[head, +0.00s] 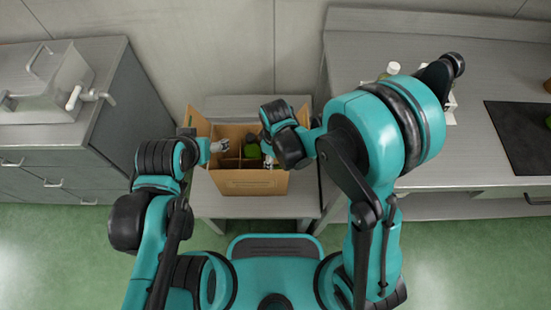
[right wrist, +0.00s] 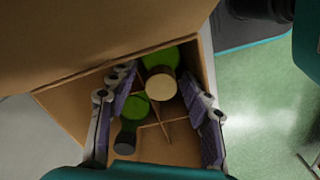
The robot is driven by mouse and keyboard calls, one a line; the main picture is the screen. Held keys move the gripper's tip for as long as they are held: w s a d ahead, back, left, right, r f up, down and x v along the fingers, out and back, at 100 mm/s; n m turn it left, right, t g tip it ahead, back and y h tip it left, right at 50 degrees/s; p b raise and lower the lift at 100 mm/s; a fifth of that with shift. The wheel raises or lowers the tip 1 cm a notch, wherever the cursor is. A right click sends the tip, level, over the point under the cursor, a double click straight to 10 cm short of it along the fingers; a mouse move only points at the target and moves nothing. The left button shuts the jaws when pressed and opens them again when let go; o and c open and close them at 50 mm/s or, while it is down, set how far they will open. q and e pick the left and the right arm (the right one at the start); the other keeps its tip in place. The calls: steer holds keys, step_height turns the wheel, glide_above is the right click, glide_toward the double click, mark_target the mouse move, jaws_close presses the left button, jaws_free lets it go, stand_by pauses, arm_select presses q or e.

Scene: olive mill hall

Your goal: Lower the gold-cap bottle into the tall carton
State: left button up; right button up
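The tall carton (head: 255,182) stands open on a low table, with cardboard dividers inside. The gold-cap bottle (right wrist: 161,84) is inside it in the right wrist view, its pale gold cap toward the camera and its green body beyond. A second green bottle with a dark cap (right wrist: 125,143) stands in the carton beside it. My right gripper (right wrist: 155,78) is open above the carton, its fingers either side of the gold cap with gaps showing. My left gripper (head: 221,146) is at the carton's left side; its finger gap is too small to judge.
A grey counter (head: 475,80) on the right holds a white-capped item (head: 393,68), partly hidden by my right arm, and a dark board (head: 522,130). A grey cabinet (head: 50,130) with a metal tank (head: 55,80) stands on the left. Carton flaps stick up around the opening.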

step_height(320, 180, up, 12)
stand_by(0.6)
